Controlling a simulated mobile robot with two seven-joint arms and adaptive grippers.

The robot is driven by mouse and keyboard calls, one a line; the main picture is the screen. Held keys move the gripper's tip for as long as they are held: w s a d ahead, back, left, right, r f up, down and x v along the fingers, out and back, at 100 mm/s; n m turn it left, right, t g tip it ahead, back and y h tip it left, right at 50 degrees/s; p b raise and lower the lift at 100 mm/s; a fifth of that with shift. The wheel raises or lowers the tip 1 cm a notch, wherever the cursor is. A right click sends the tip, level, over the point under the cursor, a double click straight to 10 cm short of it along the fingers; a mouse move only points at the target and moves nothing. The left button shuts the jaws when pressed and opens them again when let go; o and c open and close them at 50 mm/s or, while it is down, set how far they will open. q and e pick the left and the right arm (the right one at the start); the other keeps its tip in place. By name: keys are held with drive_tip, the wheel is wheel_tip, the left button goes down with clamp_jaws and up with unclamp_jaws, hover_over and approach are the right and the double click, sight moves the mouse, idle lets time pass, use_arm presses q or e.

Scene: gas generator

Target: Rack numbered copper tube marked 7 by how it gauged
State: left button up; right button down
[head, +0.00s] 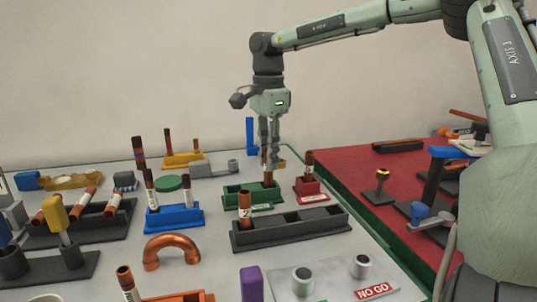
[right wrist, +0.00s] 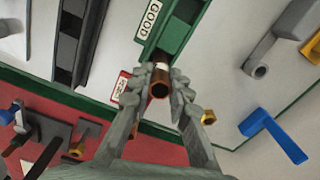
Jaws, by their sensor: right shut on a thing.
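My right gripper (head: 269,165) points down over the green rack (head: 238,196) and is shut on a copper tube (head: 268,179). The right wrist view shows this tube (right wrist: 160,87) between the fingertips, with a white band on it; I cannot read its number. It stands upright at the right end of the green rack; I cannot tell whether it is fully seated. The rack's label (right wrist: 148,20) reads GOOD in the right wrist view. A red rack (head: 313,196) with one upright tube (head: 308,160) stands just to the right. My left gripper is not in view.
A long dark rack (head: 290,233) in front holds a tube (head: 245,207) that seems marked 2. A blue rack (head: 174,219) with tubes stands left. Gauge posts (head: 303,280) stand beside a NO GO label (head: 377,290). A blue upright (head: 250,135) stands behind the gripper.

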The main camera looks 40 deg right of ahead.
drive_tip(key=shift+f+b, duration=0.35)
drive_tip(key=shift+f, duration=0.35)
drive_tip(key=shift+f, duration=0.15)
drive_tip(key=c, duration=1.3)
unclamp_jaws()
drive_tip(key=shift+c, duration=0.2)
wheel_tip(320, 180, up, 12)
drive_tip(key=shift+r, duration=0.1)
